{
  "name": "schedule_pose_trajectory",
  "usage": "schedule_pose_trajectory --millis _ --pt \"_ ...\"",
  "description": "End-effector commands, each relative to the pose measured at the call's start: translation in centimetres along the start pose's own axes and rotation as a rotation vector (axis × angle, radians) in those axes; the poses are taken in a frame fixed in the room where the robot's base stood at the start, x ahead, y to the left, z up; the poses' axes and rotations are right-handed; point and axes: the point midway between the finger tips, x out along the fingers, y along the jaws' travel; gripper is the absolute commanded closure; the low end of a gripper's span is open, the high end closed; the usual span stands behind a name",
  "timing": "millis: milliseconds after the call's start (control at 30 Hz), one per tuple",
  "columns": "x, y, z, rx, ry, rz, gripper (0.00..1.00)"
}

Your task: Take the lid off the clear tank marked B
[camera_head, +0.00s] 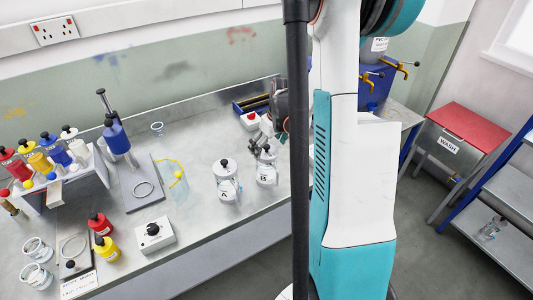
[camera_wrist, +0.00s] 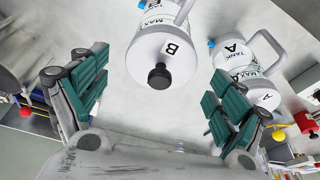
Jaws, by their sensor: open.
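The clear tank marked B (camera_head: 266,179) stands on the bench in the head view, with a black knob on its lid. In the wrist view, tank B (camera_wrist: 154,16) shows its pale round lid (camera_wrist: 178,60) marked B, with the black lid knob (camera_wrist: 159,77). The lid sits on the tank. My gripper (camera_wrist: 158,112) is open, its green-padded fingers apart to the left and right of the knob, with nothing between the pads. The knob appears above the fingertip midpoint in the wrist picture. In the head view my gripper is partly hidden behind my own body, close to tank B.
Tank A (camera_head: 226,186) stands just left of tank B, and also shows at the right in the wrist view (camera_wrist: 257,90). A white box with a red button (camera_head: 250,120) is behind. A white box with a black knob (camera_head: 152,235) stands at the front. Bench space before the tanks is clear.

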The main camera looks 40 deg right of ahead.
Motion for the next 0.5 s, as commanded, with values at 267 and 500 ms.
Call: schedule_pose_trajectory --millis 267,500 --pt "0.83 -0.02 0.03 0.0 0.0 0.0 0.1" --pt "0.81 -0.01 0.02 0.0 0.0 0.0 0.49"
